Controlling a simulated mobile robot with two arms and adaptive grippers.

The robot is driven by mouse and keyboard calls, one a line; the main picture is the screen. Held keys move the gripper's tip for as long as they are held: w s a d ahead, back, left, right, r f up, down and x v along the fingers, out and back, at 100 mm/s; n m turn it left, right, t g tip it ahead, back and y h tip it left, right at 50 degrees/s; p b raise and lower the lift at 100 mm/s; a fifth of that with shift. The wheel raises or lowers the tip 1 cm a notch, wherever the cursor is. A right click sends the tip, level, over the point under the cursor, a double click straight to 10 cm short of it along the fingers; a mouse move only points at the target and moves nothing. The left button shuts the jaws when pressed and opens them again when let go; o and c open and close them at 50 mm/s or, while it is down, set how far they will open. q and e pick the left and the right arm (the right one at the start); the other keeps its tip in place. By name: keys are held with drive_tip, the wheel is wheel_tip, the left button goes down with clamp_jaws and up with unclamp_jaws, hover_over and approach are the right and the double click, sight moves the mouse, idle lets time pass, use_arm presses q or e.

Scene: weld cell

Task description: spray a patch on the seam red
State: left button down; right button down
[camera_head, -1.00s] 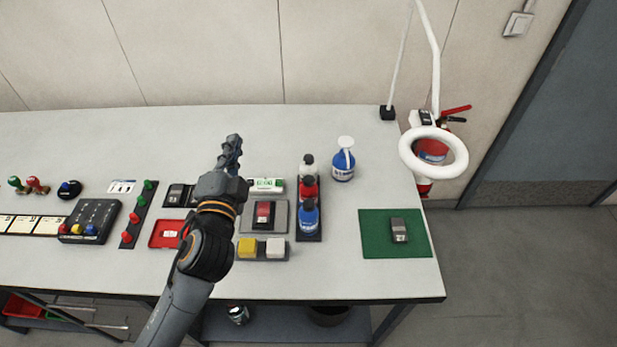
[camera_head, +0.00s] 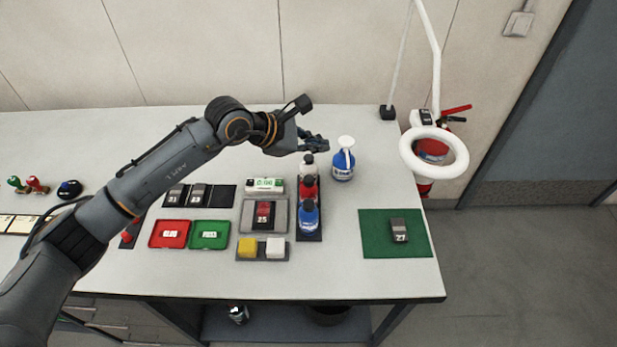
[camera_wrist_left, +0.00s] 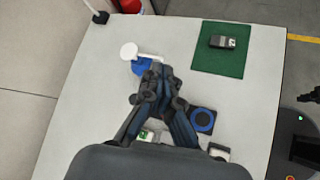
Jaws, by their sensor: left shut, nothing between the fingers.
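A black rack (camera_head: 312,234) holds a white bottle (camera_head: 307,165), a red bottle (camera_head: 309,188) and a blue bottle (camera_head: 309,217), all with dark caps. A larger blue bottle with a white spray head (camera_head: 344,160) stands behind it, also in the left wrist view (camera_wrist_left: 141,67). A dark workpiece marked 25, with a red patch (camera_head: 264,210), sits in a grey holder (camera_head: 280,214). My left gripper (camera_head: 322,144) is shut and empty, above the rack's back end, just left of the spray bottle; its fingers partly cover the rack in the left wrist view (camera_wrist_left: 160,80).
A green mat (camera_head: 378,240) bears a workpiece marked 27 (camera_head: 399,230). Red (camera_head: 157,244) and green (camera_head: 222,246) trays lie left of the holder. A white ring lamp (camera_head: 405,152) overhangs the right edge. A dark part at the left wrist view's right edge may be my right gripper.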

sight(306, 180)
use_arm(q)
drive_tip(key=a, duration=0.1)
drive_tip(key=w+y, duration=0.1)
drive_tip(key=a, duration=0.1)
drive_tip(key=shift+w+a+f+y, duration=0.25)
drive_tip(key=shift+a+f+y, duration=0.05)
drive_tip(key=shift+a+f, duration=0.1)
drive_tip(key=shift+d+f, duration=0.1)
drive_tip(key=shift+f, duration=0.05)
wheel_tip(306, 180, down, 8)
drive_tip(key=b, duration=0.4)
drive_tip(key=shift+b, duration=0.35)
drive_tip(key=shift+f+b, duration=0.3)
idle(0.6)
drive_tip(key=shift+f+b, duration=0.35)
drive_tip(key=shift+b, duration=0.3)
